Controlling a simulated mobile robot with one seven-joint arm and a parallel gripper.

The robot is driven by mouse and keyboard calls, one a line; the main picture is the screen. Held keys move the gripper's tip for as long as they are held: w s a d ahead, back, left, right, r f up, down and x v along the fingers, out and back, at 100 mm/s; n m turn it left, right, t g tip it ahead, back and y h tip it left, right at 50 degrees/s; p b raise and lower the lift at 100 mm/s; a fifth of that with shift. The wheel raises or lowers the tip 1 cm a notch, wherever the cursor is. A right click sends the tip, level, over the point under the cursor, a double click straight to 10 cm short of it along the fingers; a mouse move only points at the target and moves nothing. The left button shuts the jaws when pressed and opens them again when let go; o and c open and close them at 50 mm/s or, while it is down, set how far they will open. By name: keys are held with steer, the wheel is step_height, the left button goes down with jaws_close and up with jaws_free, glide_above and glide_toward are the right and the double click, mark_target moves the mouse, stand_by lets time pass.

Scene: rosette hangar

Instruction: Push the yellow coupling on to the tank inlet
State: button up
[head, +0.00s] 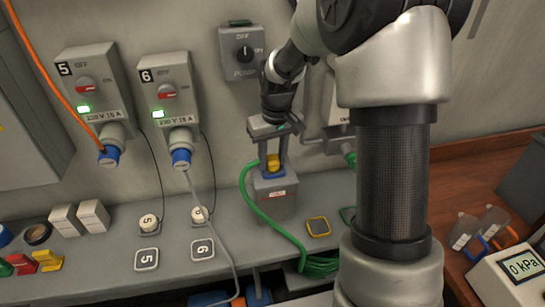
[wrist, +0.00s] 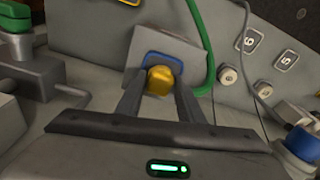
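The yellow coupling (head: 273,161) is between the two fingers of my gripper (head: 273,160), which look closed on its sides. In the wrist view the yellow coupling (wrist: 159,80) sits between the fingertips (wrist: 159,88). Directly under it is a grey box (head: 276,200) with a red-marked label and a blue-outlined square (wrist: 146,58) on top, apparently the tank with its inlet. The coupling overlaps the blue outline in both views. Its underside is hidden, so I cannot tell whether it is seated or just above.
A green hose (head: 249,191) loops past the box's left side and coils at the bench front. A yellow-outlined square (head: 318,226) on the bench is empty. Sockets 5 (head: 90,85) and 6 (head: 167,90) hold blue plugs. A pump switch (head: 243,52) is on the wall behind.

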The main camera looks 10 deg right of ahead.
steer(key=o, duration=0.4)
steer(key=shift+r, duration=0.1)
steer(key=r, duration=0.5)
steer(key=s+r, duration=0.1)
steer(key=r, duration=0.5)
steer(key=s+r, duration=0.1)
steer(key=r, duration=0.5)
steer(key=shift+d, duration=0.2)
steer(key=s+t, duration=0.1)
steer(key=s, duration=0.6)
steer(key=s+m+t, duration=0.1)
steer(key=s, duration=0.7)
steer(key=s+m+t, duration=0.1)
steer(key=s+t, duration=0.1)
steer(key=s, duration=0.6)
steer(key=shift+a+r, duration=0.2)
steer(key=shift+r, duration=0.2)
